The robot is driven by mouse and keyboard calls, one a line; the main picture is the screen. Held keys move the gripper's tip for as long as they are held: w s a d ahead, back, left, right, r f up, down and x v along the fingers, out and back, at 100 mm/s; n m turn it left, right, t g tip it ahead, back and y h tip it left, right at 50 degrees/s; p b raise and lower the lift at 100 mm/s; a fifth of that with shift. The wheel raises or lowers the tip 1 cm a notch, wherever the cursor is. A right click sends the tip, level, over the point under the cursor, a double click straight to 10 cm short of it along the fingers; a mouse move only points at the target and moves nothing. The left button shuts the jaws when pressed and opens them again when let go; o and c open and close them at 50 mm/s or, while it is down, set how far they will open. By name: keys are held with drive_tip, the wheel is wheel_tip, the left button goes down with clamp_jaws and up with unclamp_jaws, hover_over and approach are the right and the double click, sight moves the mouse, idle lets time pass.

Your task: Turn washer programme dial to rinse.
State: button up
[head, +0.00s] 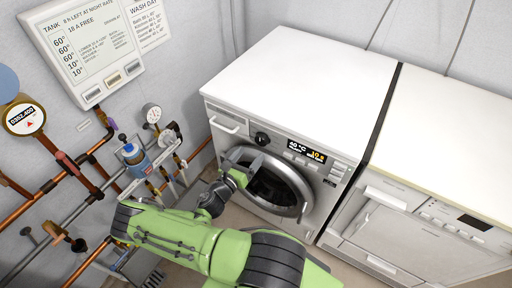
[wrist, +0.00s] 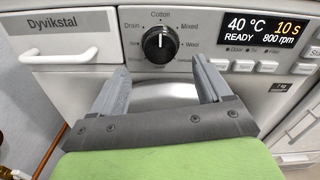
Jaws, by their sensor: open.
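The washer (head: 310,75) is white on top with a silver front. Its programme dial (wrist: 160,44) is a round black knob with a white pointer line straight up at Cotton; it also shows in the head view (head: 262,139). Drain is printed to its upper left, Mixed to its upper right and Wool at its right; the lower labels are partly hidden or too small to read. My gripper (wrist: 160,74) is open and empty, its two grey fingers apart just below the dial, not touching it. In the head view my gripper (head: 243,160) is in front of the washer's upper front.
The display (wrist: 263,31) reads 40 °C, 10 s, READY, 800 rpm. A drawer handle (wrist: 60,55) juts out left of the dial. The round door (head: 278,188) is below. Pipes and gauges (head: 152,114) line the left wall; a second appliance (head: 430,215) stands at right.

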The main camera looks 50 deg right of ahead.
sight(260, 142)
drive_tip(key=d, duration=0.5)
drive_tip(key=shift+w+d, duration=0.3)
drive_tip(key=shift+d, duration=0.05)
drive_tip(key=c, duration=1)
drive_tip(key=shift+c, duration=0.2)
